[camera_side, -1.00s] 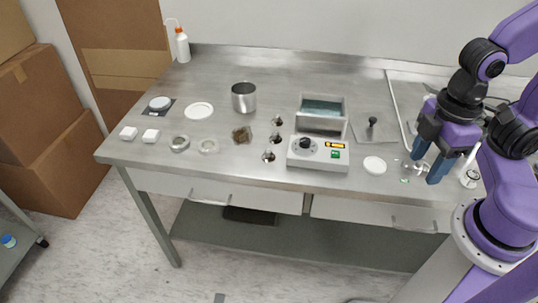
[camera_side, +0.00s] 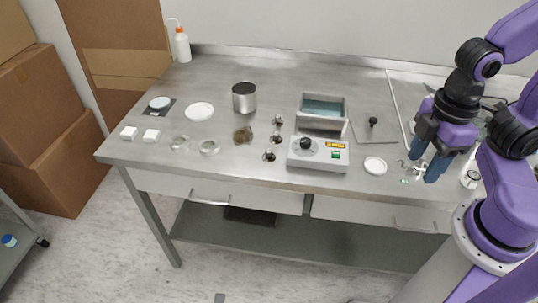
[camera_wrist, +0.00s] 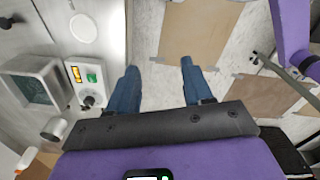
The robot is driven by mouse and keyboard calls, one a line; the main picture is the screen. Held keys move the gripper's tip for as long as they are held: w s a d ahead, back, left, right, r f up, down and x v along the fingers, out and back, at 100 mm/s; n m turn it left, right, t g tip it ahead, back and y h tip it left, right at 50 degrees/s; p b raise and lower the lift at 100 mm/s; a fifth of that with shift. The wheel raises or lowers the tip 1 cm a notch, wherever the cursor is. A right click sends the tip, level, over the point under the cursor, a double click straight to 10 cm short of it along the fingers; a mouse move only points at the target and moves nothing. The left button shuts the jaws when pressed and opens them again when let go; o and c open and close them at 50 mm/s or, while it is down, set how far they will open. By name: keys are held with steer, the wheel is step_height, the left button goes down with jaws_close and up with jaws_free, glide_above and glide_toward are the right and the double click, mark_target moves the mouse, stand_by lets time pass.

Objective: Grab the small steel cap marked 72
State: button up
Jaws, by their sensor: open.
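Three small shiny metal pieces stand in a line near the middle of the steel table in the side view: a back one (camera_side: 277,121), a middle one (camera_side: 276,137) and a front one (camera_side: 268,155). They may be the steel caps, but they are too small for any number to be read, so I cannot tell which is marked 72. My gripper (camera_side: 424,168) is well to their right, above the table's right front part. Its blue fingers are apart and empty, as the wrist view (camera_wrist: 158,66) also shows. I cannot make out the caps in the wrist view.
A control box (camera_side: 318,153) with a green button and a water bath (camera_side: 322,112) stand between my gripper and the metal pieces. A steel cup (camera_side: 244,97) stands behind them. A round white dish (camera_side: 375,166) lies left of my gripper.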

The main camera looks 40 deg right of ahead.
steer(key=w+a+f+n+t+h, duration=0.25)
steer(key=w+a+n+h, duration=0.35)
steer(key=w+a, duration=0.75)
steer(key=n+t+h, duration=0.5)
steer(key=n, duration=0.1)
glide_toward(268, 153)
steer(key=x, duration=0.4)
steer(key=shift+w+f, duration=0.1)
steer(key=shift+w, duration=0.15)
steer(key=shift+x, duration=2.5)
steer(key=shift+s+d, duration=0.1)
steer(key=shift+s, duration=0.05)
jaws_close()
